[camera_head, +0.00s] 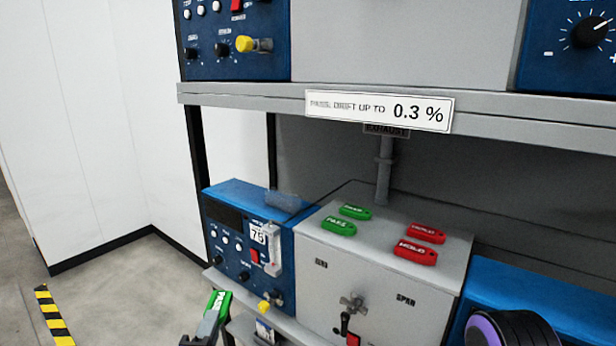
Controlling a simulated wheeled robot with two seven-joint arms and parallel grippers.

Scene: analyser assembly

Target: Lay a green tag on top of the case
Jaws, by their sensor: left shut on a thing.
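My left gripper (212,318) is at the bottom edge, left of centre, shut on a green tag (219,302) with white lettering. It holds the tag tilted, in front of and below the blue instrument. The blue instrument case (236,189) stands on the lower shelf, with a 75 label, knobs and a small tube on its front. My right gripper is not in view.
Two red tags, one (415,251) marked HOLD and another (426,233), lie on the grey box. The upper shelf (240,95) overhangs, with a sign reading 0.3 %. A grey pipe (384,170) rises behind the box. Valve handles stick out in front.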

